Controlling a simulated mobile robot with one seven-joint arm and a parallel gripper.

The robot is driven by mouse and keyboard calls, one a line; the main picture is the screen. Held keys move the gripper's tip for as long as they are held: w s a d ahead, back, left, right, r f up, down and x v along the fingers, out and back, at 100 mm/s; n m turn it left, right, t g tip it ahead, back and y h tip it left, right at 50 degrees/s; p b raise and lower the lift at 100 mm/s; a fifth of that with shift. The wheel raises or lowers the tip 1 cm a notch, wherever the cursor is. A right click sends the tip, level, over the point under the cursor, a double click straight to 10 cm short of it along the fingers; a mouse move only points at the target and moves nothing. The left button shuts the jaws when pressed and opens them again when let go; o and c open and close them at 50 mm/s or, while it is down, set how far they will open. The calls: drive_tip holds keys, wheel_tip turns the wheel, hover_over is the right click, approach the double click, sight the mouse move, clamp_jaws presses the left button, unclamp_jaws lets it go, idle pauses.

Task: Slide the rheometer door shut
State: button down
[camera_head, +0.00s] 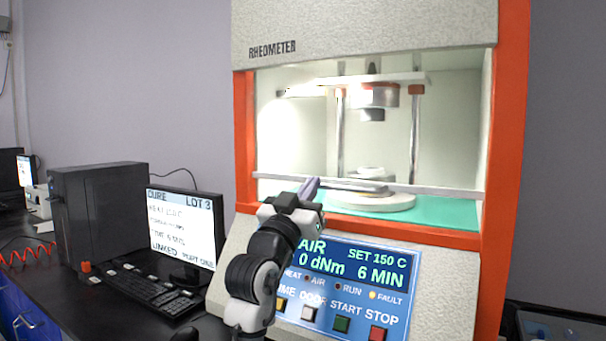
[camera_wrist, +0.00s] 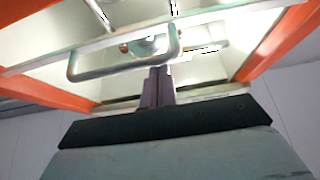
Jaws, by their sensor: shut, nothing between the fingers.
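The rheometer (camera_head: 362,27) is a pale cabinet with an orange frame. Its clear door has a grey lower edge bar (camera_head: 430,190) that crosses the opening above the orange sill, leaving a gap below. A grey U-shaped handle (camera_wrist: 122,69) is on the door; in the head view the handle (camera_head: 355,186) lies just right of my fingertips. My gripper (camera_head: 309,186) is at the door's lower edge, fingers together and empty. In the wrist view my gripper (camera_wrist: 159,72) points at the handle's bar; I cannot tell whether it touches.
Inside stand a round pale platen (camera_head: 372,201) on a green mat (camera_head: 455,212) and an upper die (camera_head: 372,97). A control panel (camera_head: 350,285) with buttons is below the opening. A monitor (camera_head: 181,232), keyboard (camera_head: 150,290) and dark computer case (camera_head: 95,213) stand at the left.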

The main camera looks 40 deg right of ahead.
wheel_tip(320, 180, down, 7)
drive_tip(key=b, duration=0.2)
drive_tip(key=shift+w+d+r+b, duration=0.15)
drive_tip(key=shift+w+d+b, duration=0.05)
drive_tip(key=shift+d+b, duration=0.2)
drive_tip(key=shift+r, duration=0.1)
